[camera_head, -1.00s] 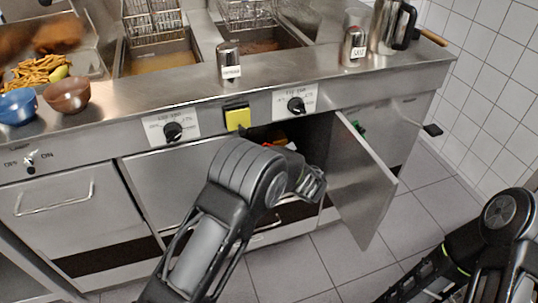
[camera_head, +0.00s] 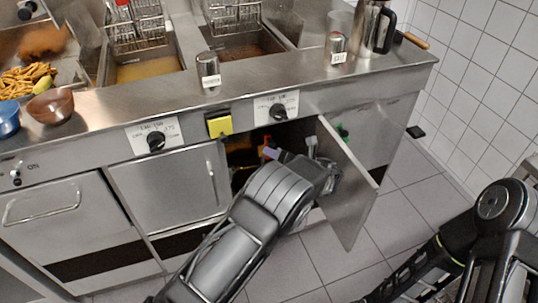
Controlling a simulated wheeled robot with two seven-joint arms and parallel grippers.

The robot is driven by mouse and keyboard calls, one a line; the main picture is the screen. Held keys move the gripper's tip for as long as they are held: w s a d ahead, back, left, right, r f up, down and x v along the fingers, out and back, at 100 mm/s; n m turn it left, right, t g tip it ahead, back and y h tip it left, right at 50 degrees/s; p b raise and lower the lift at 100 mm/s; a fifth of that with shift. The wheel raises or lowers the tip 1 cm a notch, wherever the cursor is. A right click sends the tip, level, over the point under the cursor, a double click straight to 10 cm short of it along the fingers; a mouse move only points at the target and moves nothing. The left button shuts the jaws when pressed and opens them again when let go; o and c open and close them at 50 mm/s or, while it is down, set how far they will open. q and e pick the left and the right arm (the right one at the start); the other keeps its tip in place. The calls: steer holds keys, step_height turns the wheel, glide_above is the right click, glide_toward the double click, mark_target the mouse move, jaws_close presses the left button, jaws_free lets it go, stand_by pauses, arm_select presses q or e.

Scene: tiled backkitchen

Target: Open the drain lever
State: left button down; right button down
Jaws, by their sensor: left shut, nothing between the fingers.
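The cabinet under the right fryer is open, and a small red part (camera_head: 268,152) shows inside its dark opening, probably the drain lever's handle. Its lower part and the valve are hidden by my arm and the shadow. My left arm reaches in from the bottom, and my left gripper (camera_head: 311,149) is at the opening, to the right of the red part and close to the door's inner side. It is shut and empty; its fingers are small and partly hidden. I see no contact with the red part. My right arm shows at the right edge, but its gripper does not.
The open door (camera_head: 347,185) stands out to the right of the opening. The left cabinet door (camera_head: 168,185) is closed. Above are control knobs (camera_head: 278,111), a yellow block (camera_head: 219,125) and a counter with a labelled shaker (camera_head: 209,70).

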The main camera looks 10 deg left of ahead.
arm_select(q)
steer(key=shift+w+d+r, duration=0.1)
steer(key=shift+w+d, duration=0.05)
steer(key=shift+d, duration=0.1)
arm_select(e)
steer(key=shift+d, duration=0.1)
stand_by(0.3)
